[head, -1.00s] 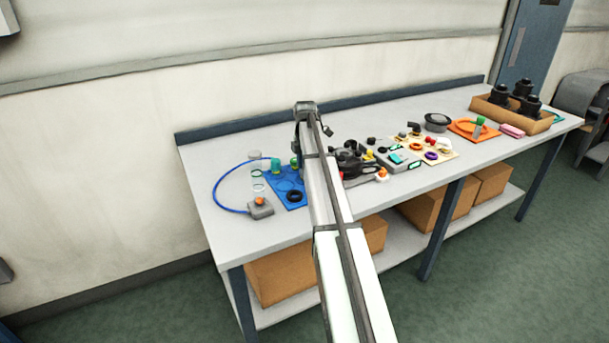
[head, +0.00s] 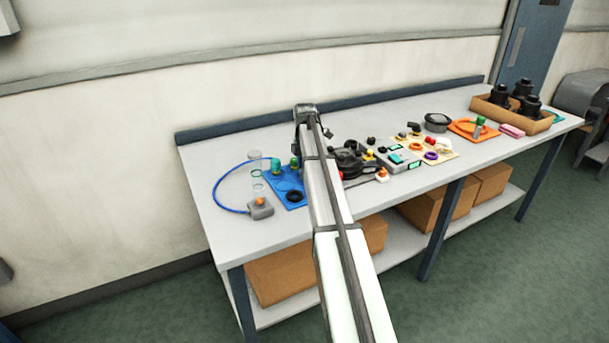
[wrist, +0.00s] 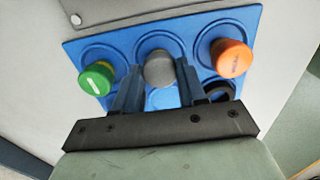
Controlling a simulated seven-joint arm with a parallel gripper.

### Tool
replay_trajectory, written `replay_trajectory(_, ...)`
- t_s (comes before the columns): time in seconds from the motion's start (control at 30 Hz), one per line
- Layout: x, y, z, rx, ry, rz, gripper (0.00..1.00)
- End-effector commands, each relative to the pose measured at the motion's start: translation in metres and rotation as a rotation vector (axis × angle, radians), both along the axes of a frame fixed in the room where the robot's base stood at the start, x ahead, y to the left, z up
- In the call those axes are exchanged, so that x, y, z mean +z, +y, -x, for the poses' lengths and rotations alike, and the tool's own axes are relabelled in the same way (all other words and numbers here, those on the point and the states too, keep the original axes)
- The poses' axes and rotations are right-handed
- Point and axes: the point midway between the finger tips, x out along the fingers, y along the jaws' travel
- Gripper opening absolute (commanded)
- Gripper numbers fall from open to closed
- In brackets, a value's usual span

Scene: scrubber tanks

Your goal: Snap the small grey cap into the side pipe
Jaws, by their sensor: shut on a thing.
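The small grey cap (wrist: 160,69) is between my fingertips in the wrist view, over the blue tray (wrist: 68,52) with round recesses. My gripper (wrist: 158,78) is shut on it, one finger on each side. I cannot tell whether the cap still touches its recess. In the head view my arm hides the gripper and the cap; part of the blue tray (head: 283,177) shows left of the arm. I cannot make out the side pipe for certain in either view.
A green cap (wrist: 97,77) and an orange cap (wrist: 230,58) stand on the tray on either side of my fingers. A black ring (wrist: 219,90) lies close to the right finger. A grey box with a blue hose (head: 260,209) and a dark device (head: 352,160) flank my arm.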

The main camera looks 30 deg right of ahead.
Motion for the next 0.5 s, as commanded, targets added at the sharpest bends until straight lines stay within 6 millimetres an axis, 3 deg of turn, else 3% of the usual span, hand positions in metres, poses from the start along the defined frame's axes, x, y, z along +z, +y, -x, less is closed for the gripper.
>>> replay_trajectory(0.5, 0.014, 0.0, 0.0, 0.0, -0.001, 0.0, 0.04)
